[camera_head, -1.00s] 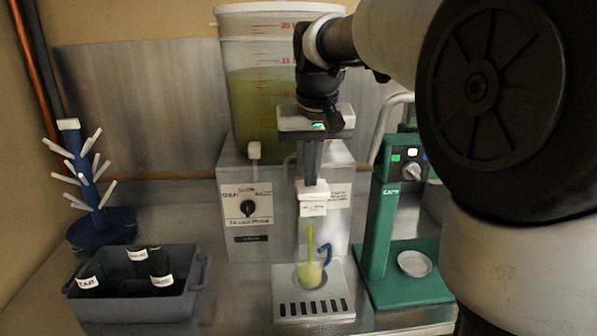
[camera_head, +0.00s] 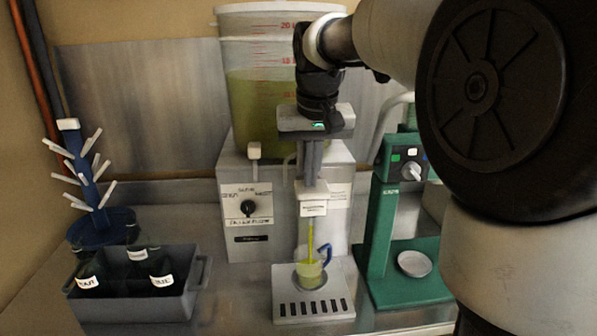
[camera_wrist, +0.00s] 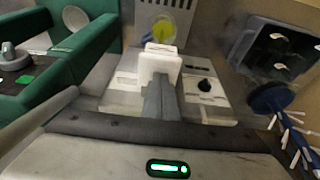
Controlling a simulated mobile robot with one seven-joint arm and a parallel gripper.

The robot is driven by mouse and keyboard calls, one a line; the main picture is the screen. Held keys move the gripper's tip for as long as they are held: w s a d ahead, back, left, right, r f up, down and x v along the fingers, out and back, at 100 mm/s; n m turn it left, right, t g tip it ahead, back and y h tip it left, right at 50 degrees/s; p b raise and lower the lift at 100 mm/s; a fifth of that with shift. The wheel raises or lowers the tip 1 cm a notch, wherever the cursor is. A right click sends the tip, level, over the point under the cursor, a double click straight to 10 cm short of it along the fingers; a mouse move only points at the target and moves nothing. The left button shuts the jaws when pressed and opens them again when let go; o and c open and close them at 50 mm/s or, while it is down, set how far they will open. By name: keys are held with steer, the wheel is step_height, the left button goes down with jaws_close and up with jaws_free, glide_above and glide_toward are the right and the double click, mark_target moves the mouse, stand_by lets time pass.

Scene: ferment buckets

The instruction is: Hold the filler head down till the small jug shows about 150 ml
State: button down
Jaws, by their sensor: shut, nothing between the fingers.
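My gripper (camera_head: 311,183) points down with its shut fingers on top of the white filler head (camera_head: 312,200), with nothing between them. The wrist view also shows the shut fingers (camera_wrist: 160,88) against the filler head (camera_wrist: 161,62). A thin yellow-green stream runs down from the head into the small jug (camera_head: 310,274), which is clear with a blue handle at its right. The jug stands on the slotted drip tray (camera_head: 312,308) and holds some yellow-green liquid. I cannot read the jug's marks, so the volume is unclear.
A large bucket (camera_head: 255,75) of yellow-green liquid stands on the grey filler housing with a dial (camera_head: 248,208). A green capper stand (camera_head: 380,230) is close on the right. A grey crate with labelled bottles (camera_head: 190,258) and a blue drying rack (camera_head: 90,190) stand left.

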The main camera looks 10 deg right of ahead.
steer(key=shift+s+f, duration=0.15)
steer(key=shift+f, duration=0.25)
step_height(320, 180, up, 6)
steer(key=p, duration=0.5)
steer(key=shift+f, duration=0.25)
steer(key=v, duration=0.9)
steer(key=shift+r, duration=0.15)
steer(key=s+f+t+p, duration=0.1)
steer(key=s+f+p, duration=0.2)
steer(key=s, duration=0.7)
steer(key=s+f+n+t+p, duration=0.1)
steer(key=s+f+p, duration=0.2)
steer(key=s+f, duration=0.3)
steer(key=shift+s+f, duration=0.35)
steer(key=shift+s, duration=2.4)
